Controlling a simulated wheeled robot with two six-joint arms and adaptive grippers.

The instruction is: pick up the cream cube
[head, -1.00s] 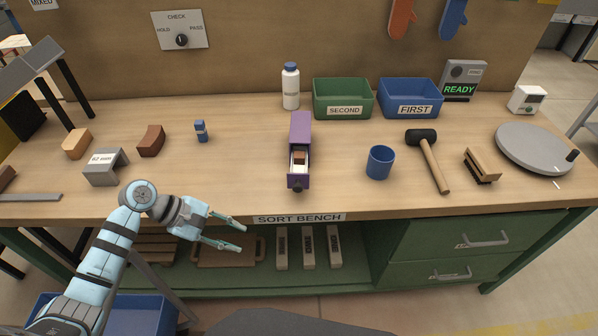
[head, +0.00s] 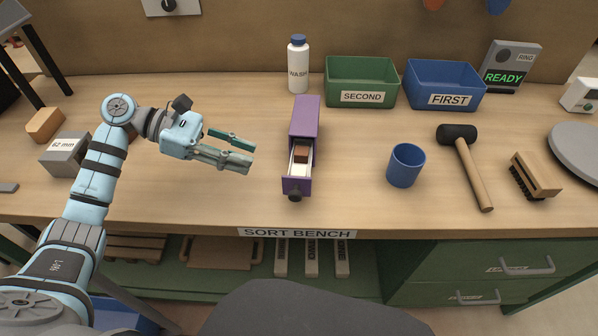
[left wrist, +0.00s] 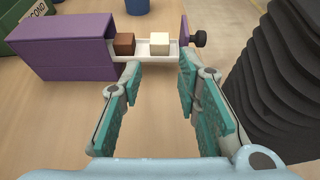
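The cream cube (left wrist: 159,40) lies in the pulled-out white drawer (left wrist: 148,54) of a purple box (left wrist: 75,45), beside a brown cube (left wrist: 124,43). It is nearer the black knob (left wrist: 199,38) than the brown cube is. In the head view the purple box (head: 306,115) stands at mid-bench with its drawer toward me; the brown cube (head: 301,153) shows there, but the cream cube hardly stands out from the white drawer. My left gripper (head: 252,156) is open and empty, left of the drawer, its fingers pointing at it. It also shows in the left wrist view (left wrist: 158,66). My right gripper is not in view.
Right of the drawer stand a blue cup (head: 406,165), a mallet (head: 466,165) and a brush (head: 535,175). Behind are a white bottle (head: 298,65), a green bin (head: 361,82) and a blue bin (head: 444,85). A grey block (head: 65,155) sits at left.

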